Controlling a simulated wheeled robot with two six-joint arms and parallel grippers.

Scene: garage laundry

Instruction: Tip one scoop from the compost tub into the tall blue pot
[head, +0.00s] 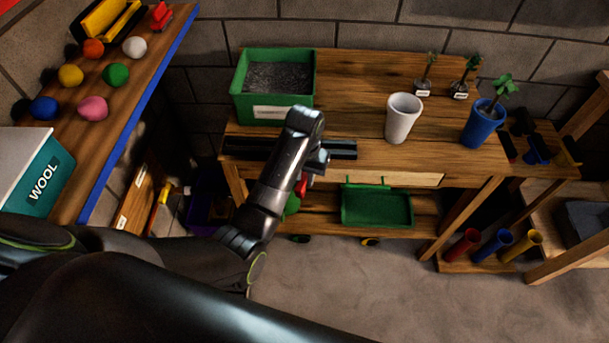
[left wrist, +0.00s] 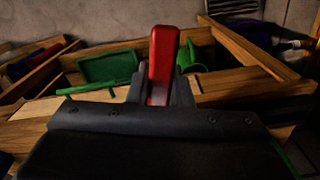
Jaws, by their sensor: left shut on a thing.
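The green compost tub (head: 271,111) stands at the bench's back left, with dark compost (head: 277,77) inside and a pale label in front. The blue pot (head: 481,127) stands at the bench's right end with a leafy seedling in it. My left gripper (head: 312,171) is over the bench's front edge, in front of the tub and well left of the blue pot. It is shut on a red handle (head: 301,186), which also shows upright between the fingers in the left wrist view (left wrist: 163,62). What the handle belongs to is not clear. My right gripper is out of view.
A white pot (head: 402,118) stands mid-bench, left of the blue pot. Two small labelled seedlings (head: 425,85) (head: 461,87) stand behind. A dark bar-like thing (head: 342,149) lies by my gripper. A green tray (head: 377,207) is lower down. A side shelf (head: 137,75) holds several balls.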

